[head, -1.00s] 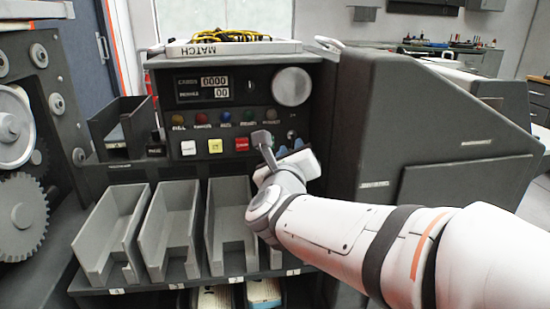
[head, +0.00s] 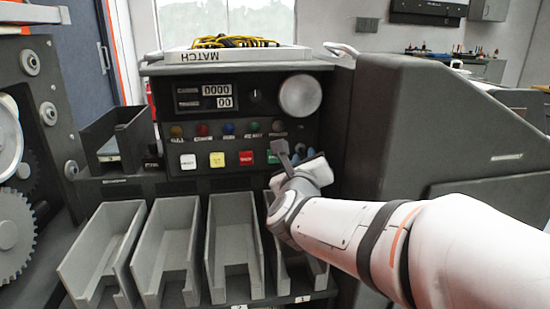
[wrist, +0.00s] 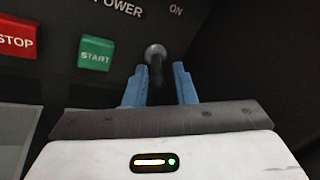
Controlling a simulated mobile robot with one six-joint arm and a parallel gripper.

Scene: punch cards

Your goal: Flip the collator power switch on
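The power switch is a small toggle in the wrist view, with a round metal end (wrist: 155,52) and a dark shaft. It sits under the words POWER and ON, right of the green START button (wrist: 96,53). My gripper (wrist: 160,84) has its two blue fingers apart, one on each side of the dark shaft. I cannot tell whether either finger touches it. In the head view my gripper (head: 302,155) is at the lower right of the collator's control panel (head: 200,120) and hides the switch there.
The red STOP button (wrist: 15,41) is left of START. Grey card bins (head: 170,245) stand below the panel, close under my arm. A sloped dark housing (head: 430,130) rises on the right. A tray with a yellow cable (head: 232,42) lies on top.

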